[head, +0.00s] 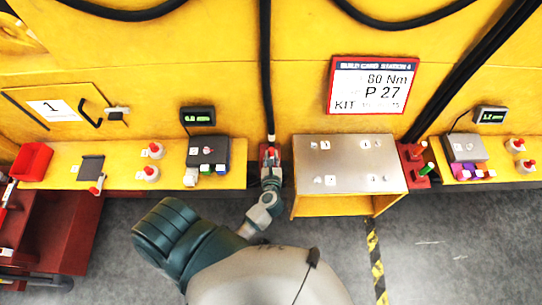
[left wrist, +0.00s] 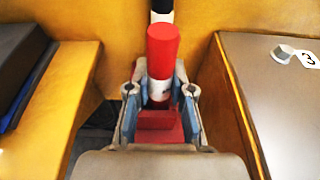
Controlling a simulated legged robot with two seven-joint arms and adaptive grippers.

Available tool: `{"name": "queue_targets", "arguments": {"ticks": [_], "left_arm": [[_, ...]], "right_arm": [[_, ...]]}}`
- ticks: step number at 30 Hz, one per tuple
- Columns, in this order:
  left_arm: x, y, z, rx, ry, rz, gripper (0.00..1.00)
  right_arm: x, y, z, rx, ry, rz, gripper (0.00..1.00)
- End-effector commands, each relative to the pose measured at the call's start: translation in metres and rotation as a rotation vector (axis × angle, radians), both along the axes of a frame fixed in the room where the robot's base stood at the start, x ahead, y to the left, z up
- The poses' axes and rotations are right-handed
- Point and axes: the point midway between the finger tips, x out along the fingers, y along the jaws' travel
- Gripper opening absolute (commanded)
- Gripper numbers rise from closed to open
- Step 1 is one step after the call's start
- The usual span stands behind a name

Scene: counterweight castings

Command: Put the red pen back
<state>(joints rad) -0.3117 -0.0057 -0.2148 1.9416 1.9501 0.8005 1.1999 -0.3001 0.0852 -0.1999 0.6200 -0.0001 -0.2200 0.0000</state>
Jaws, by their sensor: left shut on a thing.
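The red pen (left wrist: 163,52) stands upright in the left wrist view, with a red upper part and a white band below. My left gripper (left wrist: 158,92) is shut on it, a finger at each side. A red block (left wrist: 160,120) shows low between the fingers; whether the pen's lower end sits in it is hidden. In the head view my left gripper (head: 271,172) is at the gap between the left yellow bench and the metal-topped table, at a small red holder (head: 264,157). My right gripper is not in view.
The metal-topped table (head: 350,160) stands close to the gripper's right. The left bench (head: 120,178) carries a dark scale (head: 208,148) and a red bin (head: 32,161). Another red holder with a green pen (head: 427,168) stands further right. A black cable (head: 266,60) runs down the wall.

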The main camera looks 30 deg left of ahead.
Motion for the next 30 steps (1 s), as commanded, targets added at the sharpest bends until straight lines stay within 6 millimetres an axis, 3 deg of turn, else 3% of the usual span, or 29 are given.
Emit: {"name": "queue_targets", "arguments": {"ticks": [8,16,17,20,30], "left_arm": [[0.0,0.002,-0.001,-0.004,-0.001,-0.003,0.0],[0.0,-0.001,-0.004,-0.002,-0.001,-0.003,0.0],[0.0,-0.001,-0.004,-0.002,-0.001,-0.003,0.24],[0.0,-0.002,-0.003,-0.001,-0.002,-0.002,0.49],[-0.002,-0.001,-0.004,-0.002,-0.001,-0.003,0.51]], "right_arm": [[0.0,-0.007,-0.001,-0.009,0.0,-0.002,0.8],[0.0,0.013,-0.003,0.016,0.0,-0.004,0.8],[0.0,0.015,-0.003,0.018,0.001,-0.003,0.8],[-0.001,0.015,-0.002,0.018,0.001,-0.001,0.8],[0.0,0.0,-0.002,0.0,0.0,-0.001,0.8]]}}
